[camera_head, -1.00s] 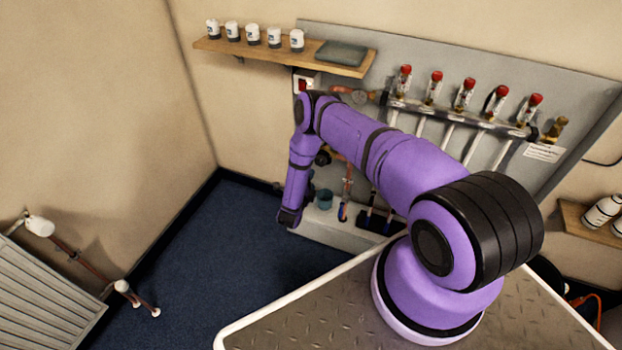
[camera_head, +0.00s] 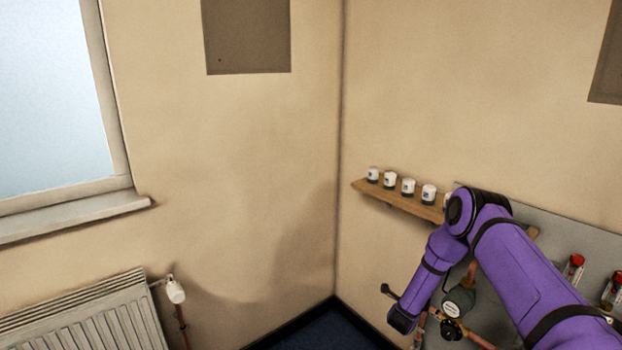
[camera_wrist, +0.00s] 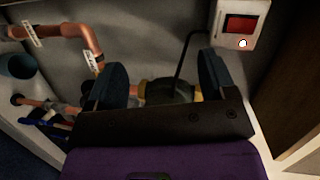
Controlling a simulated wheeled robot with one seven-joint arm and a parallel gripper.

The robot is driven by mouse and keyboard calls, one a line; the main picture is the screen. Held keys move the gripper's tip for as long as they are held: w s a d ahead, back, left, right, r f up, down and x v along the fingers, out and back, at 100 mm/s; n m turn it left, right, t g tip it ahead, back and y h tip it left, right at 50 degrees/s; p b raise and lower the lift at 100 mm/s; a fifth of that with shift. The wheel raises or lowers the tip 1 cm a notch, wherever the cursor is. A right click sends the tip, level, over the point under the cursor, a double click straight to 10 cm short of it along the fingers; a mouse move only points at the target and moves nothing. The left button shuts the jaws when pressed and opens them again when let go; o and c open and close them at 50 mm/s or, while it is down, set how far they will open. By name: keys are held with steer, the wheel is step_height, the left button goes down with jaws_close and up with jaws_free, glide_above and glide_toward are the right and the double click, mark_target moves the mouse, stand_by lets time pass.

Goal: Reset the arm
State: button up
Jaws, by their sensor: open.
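My purple arm reaches out from the lower right of the head view and bends down toward the wall. My gripper shows in the wrist view (camera_wrist: 160,78), its two dark fingers spread apart with nothing held between them. A dark round pump body (camera_wrist: 168,91) on the copper pipework lies behind the gap between the fingers. In the head view the pump (camera_head: 460,301) shows beside my forearm. The fingers are hard to make out in the head view.
A wooden shelf (camera_head: 410,204) carries several white-topped pots. A box with a red window (camera_wrist: 240,24) is close to the right finger. Copper pipe (camera_wrist: 70,31) with tags runs at upper left. A radiator (camera_head: 90,320) and window (camera_head: 50,100) are at left.

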steer(key=w+a+r+n+y, duration=0.2)
steer(key=r+n+y, duration=0.1)
steer(key=r, duration=0.9)
steer(key=w+a+r+n+y, duration=0.2)
steer(key=a+r+n+y, duration=0.1)
steer(key=r, duration=0.8)
steer(key=s+a+r+n+y, duration=0.2)
steer(key=s+r+n, duration=0.15)
steer(key=r, duration=0.55)
steer(key=s+a+r+n+y, duration=0.1)
steer(key=s+r+n, duration=0.3)
steer(key=r, duration=0.6)
steer(key=s+a+r+n+g+y, duration=0.1)
steer(key=s+r+n, duration=0.1)
steer(key=s+r, duration=0.35)
steer(key=s+r+n+g, duration=0.2)
steer(key=s, duration=0.7)
steer(key=s+a+r+n+g+y, duration=0.15)
steer(key=s+r, duration=0.25)
steer(key=s, duration=0.4)
steer(key=s+d+n+g+h, duration=0.1)
steer(key=s+n, duration=0.4)
steer(key=s, duration=1.9)
steer(key=shift+d+g+h, duration=0.35)
steer(key=shift+d+g, duration=0.5)
steer(key=shift+d, duration=0.25)
